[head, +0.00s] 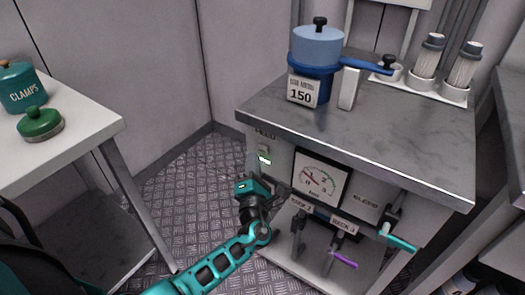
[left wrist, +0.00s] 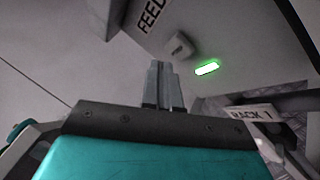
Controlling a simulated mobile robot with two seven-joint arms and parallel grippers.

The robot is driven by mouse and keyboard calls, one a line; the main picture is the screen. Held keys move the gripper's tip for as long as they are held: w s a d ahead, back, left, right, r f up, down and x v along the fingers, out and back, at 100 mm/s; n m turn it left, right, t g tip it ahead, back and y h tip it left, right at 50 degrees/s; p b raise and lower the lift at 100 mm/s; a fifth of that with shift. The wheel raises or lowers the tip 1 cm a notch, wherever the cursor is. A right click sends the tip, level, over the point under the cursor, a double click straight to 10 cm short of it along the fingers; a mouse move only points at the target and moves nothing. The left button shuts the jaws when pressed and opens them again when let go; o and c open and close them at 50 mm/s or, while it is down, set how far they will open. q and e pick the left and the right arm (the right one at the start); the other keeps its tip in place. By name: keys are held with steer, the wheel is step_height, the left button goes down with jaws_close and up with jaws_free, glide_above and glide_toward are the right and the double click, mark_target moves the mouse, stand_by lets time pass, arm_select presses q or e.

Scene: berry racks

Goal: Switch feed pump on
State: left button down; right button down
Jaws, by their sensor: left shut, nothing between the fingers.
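The feed pump's switch (head: 263,150) is a small pale block on the front of the grey cabinet, under the FEED label. A green lamp (head: 264,160) glows just below it. In the left wrist view the switch (left wrist: 180,45) stands near the lit lamp (left wrist: 207,68), beside the FEED label (left wrist: 151,15). My left gripper (left wrist: 163,68) is shut and empty, its fingertips a little short of the switch in that picture. I cannot tell if they touch it. In the head view the hand is below the lamp, with its fingertips hard to make out. My right gripper is not in view.
A dial gauge (head: 321,181) is right of the hand. Valves with a purple handle (head: 343,259) and a teal handle (head: 398,242) stick out below. A blue container (head: 317,47) stands on the cabinet top. A white table (head: 75,135) is at left, with open floor between.

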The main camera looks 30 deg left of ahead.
arm_select(q)
steer(key=s+p, duration=0.3)
steer(key=s, duration=0.3)
steer(key=shift+a, duration=0.25)
stand_by(0.4)
